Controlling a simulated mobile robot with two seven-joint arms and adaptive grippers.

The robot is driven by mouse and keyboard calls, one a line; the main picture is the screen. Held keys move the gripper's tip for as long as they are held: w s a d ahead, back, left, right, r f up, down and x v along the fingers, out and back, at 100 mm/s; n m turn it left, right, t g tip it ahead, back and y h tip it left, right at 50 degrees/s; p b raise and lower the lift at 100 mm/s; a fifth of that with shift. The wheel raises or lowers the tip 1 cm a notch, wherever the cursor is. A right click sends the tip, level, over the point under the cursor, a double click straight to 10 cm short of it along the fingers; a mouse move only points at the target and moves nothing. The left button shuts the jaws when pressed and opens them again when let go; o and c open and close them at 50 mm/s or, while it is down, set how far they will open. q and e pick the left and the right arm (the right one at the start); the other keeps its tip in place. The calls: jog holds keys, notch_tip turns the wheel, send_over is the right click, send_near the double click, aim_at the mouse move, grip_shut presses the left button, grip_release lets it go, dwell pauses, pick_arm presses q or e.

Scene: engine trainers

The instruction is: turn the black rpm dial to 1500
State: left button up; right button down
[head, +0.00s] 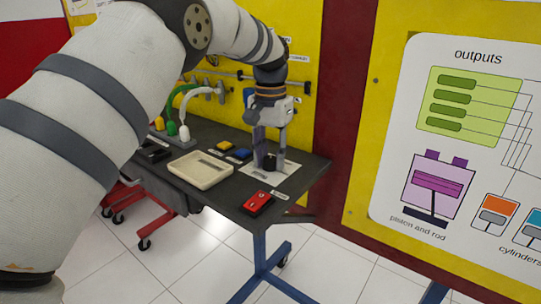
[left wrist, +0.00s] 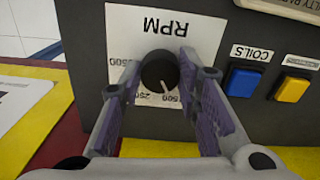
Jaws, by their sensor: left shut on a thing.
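The black rpm dial (left wrist: 158,70) is a round knob with a white pointer line, on a white card (left wrist: 122,38) marked RPM. The card shows upside down in the left wrist view. The pointer aims down and slightly right there, between two printed numbers partly covered by the fingers. My left gripper (left wrist: 160,88) has its purple-padded fingers on both sides of the dial, shut on it. In the head view my left gripper (head: 268,160) points down at the dial (head: 268,162) on the dark table. My right gripper is not in view.
Blue (left wrist: 242,82) and yellow (left wrist: 291,89) buttons sit beside the card, by a COILS label. A beige tray (head: 200,171), a red switch (head: 257,203) and a stand with coloured cables (head: 184,133) are on the table (head: 225,200). A yellow wall panel stands behind.

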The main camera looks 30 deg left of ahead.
aim_at(270, 159)
pick_arm(q)
jog(key=o, duration=1.2)
notch_tip(270, 159, up, 12)
